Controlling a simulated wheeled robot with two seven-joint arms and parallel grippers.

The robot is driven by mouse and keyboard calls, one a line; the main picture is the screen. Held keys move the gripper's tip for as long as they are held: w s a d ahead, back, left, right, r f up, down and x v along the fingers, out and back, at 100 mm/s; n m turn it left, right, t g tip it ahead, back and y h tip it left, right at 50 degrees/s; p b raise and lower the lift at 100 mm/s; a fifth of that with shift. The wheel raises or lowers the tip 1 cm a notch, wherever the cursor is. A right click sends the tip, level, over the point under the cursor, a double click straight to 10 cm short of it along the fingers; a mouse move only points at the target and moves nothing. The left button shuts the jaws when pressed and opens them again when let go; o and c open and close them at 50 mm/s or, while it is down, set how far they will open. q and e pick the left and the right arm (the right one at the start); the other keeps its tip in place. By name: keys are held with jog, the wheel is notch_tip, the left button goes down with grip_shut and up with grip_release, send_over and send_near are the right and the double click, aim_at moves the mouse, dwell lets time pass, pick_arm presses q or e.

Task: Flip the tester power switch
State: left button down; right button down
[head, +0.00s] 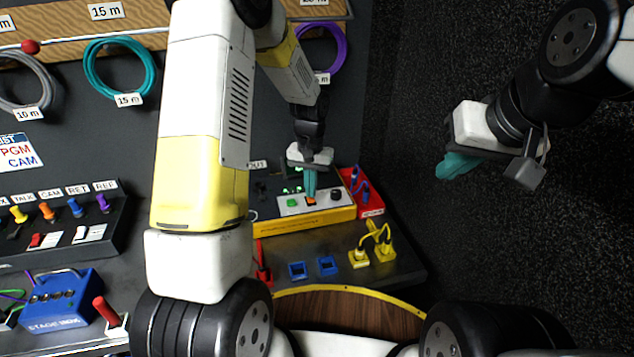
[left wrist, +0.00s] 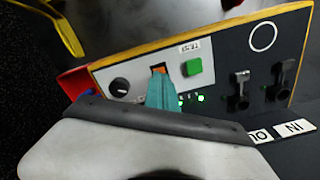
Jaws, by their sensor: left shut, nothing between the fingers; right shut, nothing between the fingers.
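The tester (head: 278,228) is a box with a yellow front edge on the bench. Its panel carries an orange switch (head: 312,201), a green button (head: 292,203) and a black knob (head: 336,194). My left gripper (head: 310,197) is shut, its teal fingertips right at the orange switch. In the left wrist view the fingertips (left wrist: 160,80) overlap the lower part of the orange switch (left wrist: 158,69), between the knob (left wrist: 119,87) and the green button (left wrist: 193,67). I cannot tell whether they touch. My right gripper (head: 442,171) is shut and empty, off to the right over the dark floor.
A red tray (head: 373,206) with blue plugs adjoins the tester's right side. Yellow connectors (head: 372,253) and blue sockets (head: 297,270) lie in front. Two black connectors (left wrist: 239,92) stand on the panel in the left wrist view. A blue box (head: 62,303) sits at left.

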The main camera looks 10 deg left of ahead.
aim_at(311, 200)
pick_arm(q)
jog(key=shift+f, duration=0.55)
notch_tip(311, 200, up, 7)
dwell(1.0)
jog(key=s+a+r+t+h, duration=0.1)
jog(key=s+r+t, duration=0.1)
jog(key=s+r, duration=0.45)
jog(key=s+a+r+t, duration=0.1)
jog(key=s+r, duration=0.3)
jog(key=r, duration=0.5)
jog(key=s+r+t+h, duration=0.1)
jog(key=s+r+t, duration=0.2)
jog(key=s, duration=1)
jog(key=shift+s+a+r+n, duration=0.3)
jog(key=shift+a+r+n, duration=0.1)
jog(key=shift+r, duration=0.3)
jog(key=shift+w, duration=0.1)
